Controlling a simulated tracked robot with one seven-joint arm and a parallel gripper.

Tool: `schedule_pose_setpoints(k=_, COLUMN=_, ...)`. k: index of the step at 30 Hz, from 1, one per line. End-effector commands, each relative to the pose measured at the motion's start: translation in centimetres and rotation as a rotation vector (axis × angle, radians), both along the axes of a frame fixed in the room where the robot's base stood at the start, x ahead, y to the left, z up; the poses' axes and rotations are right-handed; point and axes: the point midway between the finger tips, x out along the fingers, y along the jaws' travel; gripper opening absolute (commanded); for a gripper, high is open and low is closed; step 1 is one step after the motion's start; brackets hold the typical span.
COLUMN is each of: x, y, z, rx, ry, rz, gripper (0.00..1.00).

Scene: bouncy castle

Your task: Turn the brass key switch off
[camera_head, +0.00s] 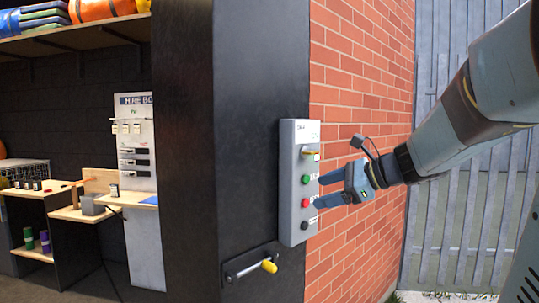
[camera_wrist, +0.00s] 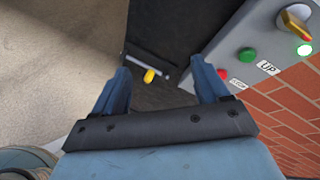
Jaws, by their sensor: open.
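The brass key switch (camera_head: 309,152) is at the top of a grey control box (camera_head: 292,225) fixed where the dark post meets the brick wall. My gripper (camera_head: 318,191) is open and empty, in front of the box and lower than the key. Its two blue fingers (camera_wrist: 166,78) show apart in the wrist view.
A yellow-handled lever (camera_head: 269,266) on a dark plate sits low on the black post (camera_head: 253,90). The brick wall (camera_head: 358,60) runs behind my gripper. A shelf unit and hire board (camera_head: 136,140) stand at the left.

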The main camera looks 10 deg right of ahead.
Motion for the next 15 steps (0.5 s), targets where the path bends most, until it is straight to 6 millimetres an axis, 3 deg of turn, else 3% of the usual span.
schedule_pose_setpoints(k=1, x=1.6, y=-1.5, z=0.8, rx=0.105, ry=0.019, rz=-0.064, gripper=0.74)
schedule_pose_setpoints(k=6, x=5.6, y=-6.2, z=3.9, rx=0.426, ry=0.053, rz=-0.224, gripper=0.74)
schedule_pose_setpoints(k=10, x=7.2, y=-9.0, z=5.3, rx=0.582, ry=0.058, rz=-0.291, gripper=0.74)
schedule_pose_setpoints(k=15, x=8.0, y=-10.4, z=6.0, rx=0.656, ry=0.058, rz=-0.32, gripper=0.74)
